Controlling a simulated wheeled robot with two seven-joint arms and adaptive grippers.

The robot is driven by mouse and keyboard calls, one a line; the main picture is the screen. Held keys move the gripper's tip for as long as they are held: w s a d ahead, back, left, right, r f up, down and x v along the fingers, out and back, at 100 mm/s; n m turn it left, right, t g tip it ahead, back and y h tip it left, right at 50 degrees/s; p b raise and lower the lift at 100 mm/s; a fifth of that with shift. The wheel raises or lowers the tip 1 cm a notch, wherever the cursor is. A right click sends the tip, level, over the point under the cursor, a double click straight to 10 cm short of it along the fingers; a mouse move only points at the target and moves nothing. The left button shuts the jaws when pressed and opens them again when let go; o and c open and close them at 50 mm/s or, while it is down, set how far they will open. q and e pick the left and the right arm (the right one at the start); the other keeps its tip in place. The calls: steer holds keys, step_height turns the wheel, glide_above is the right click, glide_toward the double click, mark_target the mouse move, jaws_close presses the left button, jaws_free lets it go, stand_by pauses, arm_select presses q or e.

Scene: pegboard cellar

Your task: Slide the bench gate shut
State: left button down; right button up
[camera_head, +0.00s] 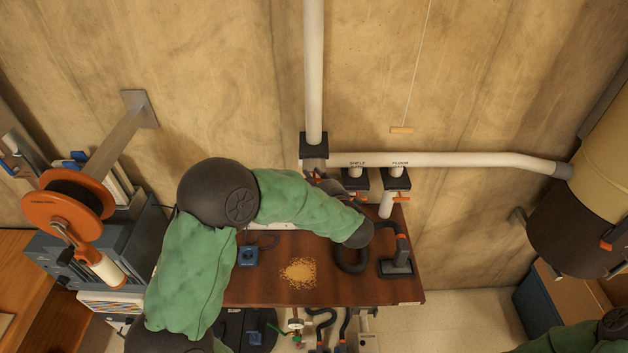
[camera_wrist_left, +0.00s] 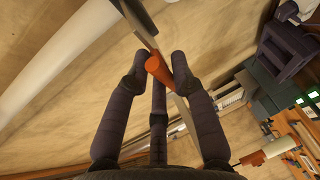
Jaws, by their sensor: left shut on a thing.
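The bench gate (camera_head: 314,150) is the dark block at the foot of the white vertical pipe, at the left end of the row of gates. My left arm crosses in front of its lower part. My left gripper (camera_head: 318,180) is just below it, mostly hidden behind my own green sleeve. In the left wrist view my left gripper (camera_wrist_left: 163,70) is shut on the orange handle (camera_wrist_left: 159,69), with a finger on each side. A thin grey metal strip (camera_wrist_left: 184,113) runs past the handle. How far the gate's slide is out cannot be told. My right gripper is out of view.
The shelf gate (camera_head: 356,178) and floor gate (camera_head: 397,180) hang close to the right. The brown bench (camera_head: 335,290) bears a sawdust pile (camera_head: 299,272), a blue box (camera_head: 248,257) and a black hose nozzle (camera_head: 396,262). An orange reel (camera_head: 68,205) stands left.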

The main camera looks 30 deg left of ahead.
arm_select(q)
steer(key=w+a, duration=0.1)
steer(key=w+a+b, duration=0.1)
steer(key=w+a, duration=0.1)
steer(key=w, duration=0.1)
steer(key=shift+f+b, duration=0.3)
steer(key=shift+b, duration=0.1)
steer(key=c, duration=1.3)
jaws_free()
steer(key=shift+o, duration=0.7)
steer(key=shift+a, duration=0.2)
steer(key=shift+w+d, duration=0.1)
steer(key=shift+w, duration=0.05)
steer(key=shift+d+r, duration=0.1)
steer(key=v, duration=1.1)
steer(key=shift+s+d, duration=0.25)
steer(key=shift+d, duration=0.05)
